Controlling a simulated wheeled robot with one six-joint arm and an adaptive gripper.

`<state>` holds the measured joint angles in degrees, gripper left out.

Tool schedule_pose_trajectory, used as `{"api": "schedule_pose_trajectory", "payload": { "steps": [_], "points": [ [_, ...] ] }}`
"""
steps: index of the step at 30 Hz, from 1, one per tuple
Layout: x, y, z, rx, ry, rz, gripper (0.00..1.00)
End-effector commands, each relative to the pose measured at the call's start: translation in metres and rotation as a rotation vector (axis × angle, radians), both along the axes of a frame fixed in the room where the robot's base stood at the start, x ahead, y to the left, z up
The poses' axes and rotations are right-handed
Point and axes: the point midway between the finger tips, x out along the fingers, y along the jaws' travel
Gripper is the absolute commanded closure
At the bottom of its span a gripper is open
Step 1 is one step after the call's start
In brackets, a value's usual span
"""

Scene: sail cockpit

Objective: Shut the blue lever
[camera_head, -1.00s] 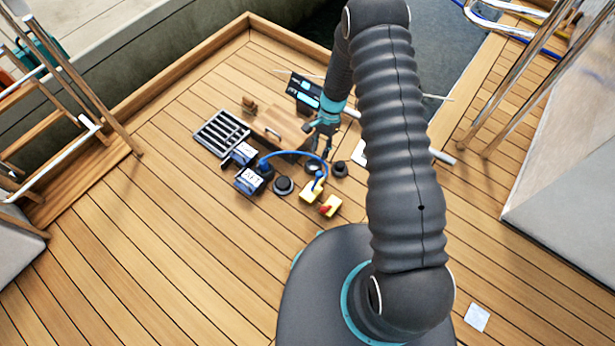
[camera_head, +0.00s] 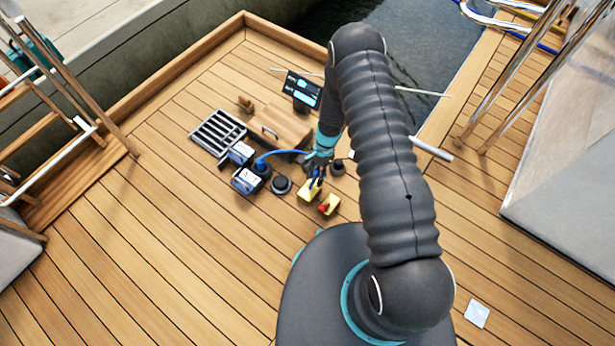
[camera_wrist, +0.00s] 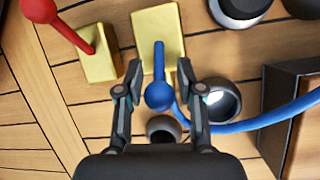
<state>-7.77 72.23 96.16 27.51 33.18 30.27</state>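The blue lever (camera_wrist: 158,92) has a round blue knob and a thin stem on a yellow base (camera_wrist: 171,22). In the wrist view its knob lies between the two fingers of my gripper (camera_wrist: 160,88). The fingers are apart, with a gap on each side of the knob. In the head view my gripper (camera_head: 318,168) is just above the yellow base (camera_head: 308,190), and part of the blue stem shows below it.
A red lever (camera_wrist: 70,28) on its own yellow base stands close to the left in the wrist view. A blue hose (camera_wrist: 265,118) passes at the right. Dark round fittings (camera_head: 281,185), a wooden hatch (camera_head: 280,128) and a grate (camera_head: 217,132) are nearby.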

Motion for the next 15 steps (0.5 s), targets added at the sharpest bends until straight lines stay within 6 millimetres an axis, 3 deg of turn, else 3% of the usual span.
{"api": "schedule_pose_trajectory", "payload": {
  "steps": [10,15],
  "points": [
    [-0.0007,0.001,-0.003,0.0,-0.001,0.0,0.63],
    [-0.0007,0.0011,-0.0029,0.0,-0.002,0.001,1.0]
  ]
}}
